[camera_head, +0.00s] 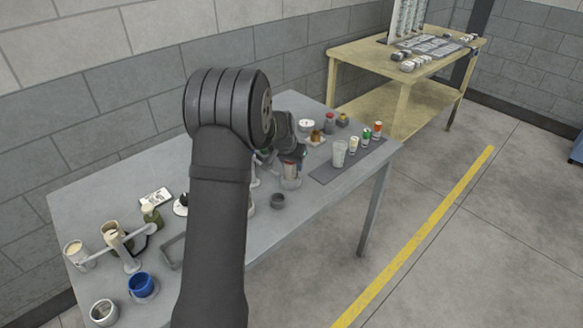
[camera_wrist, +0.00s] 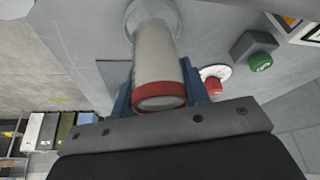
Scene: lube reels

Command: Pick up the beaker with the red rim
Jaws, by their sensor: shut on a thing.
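The beaker with the red rim (camera_wrist: 158,92) is clear to whitish and fills the middle of the wrist view, its rim toward me and its wider foot toward the grey table. My gripper (camera_wrist: 160,96) has its two blue fingers on either side of the beaker, just at the rim, and is shut on it. In the head view the beaker (camera_head: 291,172) shows partly below my gripper (camera_head: 291,160), near the middle of the grey table (camera_head: 320,200). I cannot tell whether its foot touches the table.
A blue cup (camera_head: 141,285) and other vessels stand at the left end.

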